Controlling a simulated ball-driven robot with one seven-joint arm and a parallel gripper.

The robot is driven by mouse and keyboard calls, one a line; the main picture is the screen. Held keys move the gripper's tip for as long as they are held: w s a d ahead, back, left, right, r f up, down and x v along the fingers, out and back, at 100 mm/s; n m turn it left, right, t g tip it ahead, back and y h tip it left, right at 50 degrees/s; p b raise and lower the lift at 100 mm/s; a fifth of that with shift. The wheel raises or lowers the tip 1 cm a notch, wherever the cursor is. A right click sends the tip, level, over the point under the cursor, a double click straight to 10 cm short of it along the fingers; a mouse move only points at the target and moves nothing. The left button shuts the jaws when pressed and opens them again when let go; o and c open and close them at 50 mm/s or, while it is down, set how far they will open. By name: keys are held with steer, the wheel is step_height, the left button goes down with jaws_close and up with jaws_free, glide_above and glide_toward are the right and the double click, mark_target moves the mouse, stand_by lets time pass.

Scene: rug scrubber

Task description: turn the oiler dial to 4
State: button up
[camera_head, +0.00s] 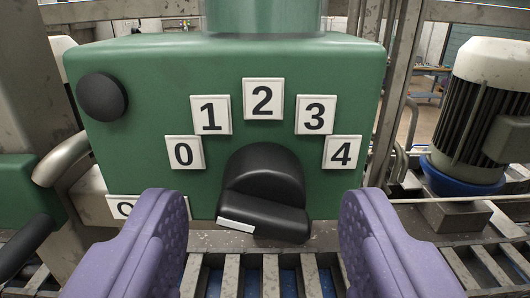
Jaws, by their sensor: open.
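The oiler dial (262,180) is a black knob on the front of the green oiler box (340,75). A raised grip juts out toward me, with a white strip (236,226) at its lower left end. White number plates 0 (184,153), 1 (210,115), 2 (263,99), 3 (315,115) and 4 (342,152) arc above the dial. I cannot tell for sure which number the dial points to. My gripper (265,235) is open, its purple fingers on both sides of the dial's lower part, apart from it. Nothing is between them but the dial's view.
A round black knob (102,97) is at the box's upper left. A label (125,207) at lower left is partly hidden by my left finger. A grey motor (485,100) stands at right. Metal slats (270,270) run below, and a pipe (62,158) bends at left.

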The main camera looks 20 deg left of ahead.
steer(key=shift+w+a, duration=0.1)
steer(key=shift+w, duration=0.4)
steer(key=c, duration=1)
